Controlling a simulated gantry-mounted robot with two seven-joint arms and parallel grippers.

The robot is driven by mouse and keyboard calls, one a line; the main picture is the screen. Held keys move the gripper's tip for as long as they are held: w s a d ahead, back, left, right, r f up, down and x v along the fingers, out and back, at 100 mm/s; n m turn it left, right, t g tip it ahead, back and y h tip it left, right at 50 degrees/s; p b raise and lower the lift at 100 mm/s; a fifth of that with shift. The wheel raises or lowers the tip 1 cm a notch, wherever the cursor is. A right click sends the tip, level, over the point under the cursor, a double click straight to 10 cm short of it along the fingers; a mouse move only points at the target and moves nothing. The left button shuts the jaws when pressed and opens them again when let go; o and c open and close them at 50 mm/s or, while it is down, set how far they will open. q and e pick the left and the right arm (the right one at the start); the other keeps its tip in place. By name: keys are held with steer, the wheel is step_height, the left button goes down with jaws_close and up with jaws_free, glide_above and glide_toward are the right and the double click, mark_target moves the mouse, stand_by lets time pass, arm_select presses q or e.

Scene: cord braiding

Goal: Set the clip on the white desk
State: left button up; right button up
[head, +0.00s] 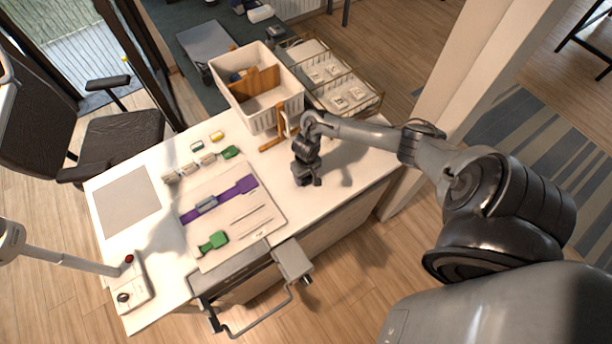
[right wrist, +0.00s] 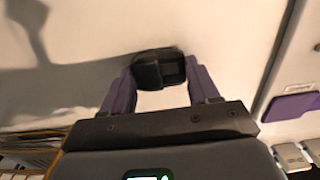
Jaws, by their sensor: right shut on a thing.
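My right gripper (head: 308,178) is over the right part of the white desk (head: 345,180), pointing down. In the right wrist view its two purple fingers (right wrist: 160,80) are closed on a small dark clip (right wrist: 158,69). The clip sits between the fingertips, above or on the pale desk top (right wrist: 90,25); whether it touches the desk I cannot tell. In the head view the clip is hard to tell from the dark gripper. My left gripper is not in view.
A white board (head: 262,222) with a purple strip (head: 240,188) and a green piece (head: 212,242) lies left of my right gripper. A white bin (head: 258,100) and a wire basket (head: 335,75) stand behind. Bare desk surrounds the gripper.

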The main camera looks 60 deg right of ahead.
mark_target(306, 178)
steer(key=shift+f, duration=0.15)
steer(key=o, duration=1)
step_height(306, 178, up, 11)
steer(key=p, duration=0.4)
steer(key=w+a+r+n+t, duration=0.1)
steer(key=a+n+t, duration=0.5)
steer(key=a, duration=1.4)
steer(key=s+a+r, duration=0.1)
steer(key=s+r, duration=0.2)
steer(key=s, duration=0.1)
steer(key=s+a+r+n+g, duration=0.1)
steer(key=s+r, duration=0.2)
steer(key=r, duration=0.1)
steer(key=s+r+g, duration=0.1)
steer(key=s+r, duration=0.3)
steer(key=shift+s+a+n+p, duration=0.3)
steer(key=shift+s+a+n, duration=0.05)
steer(key=shift+a+n, duration=0.05)
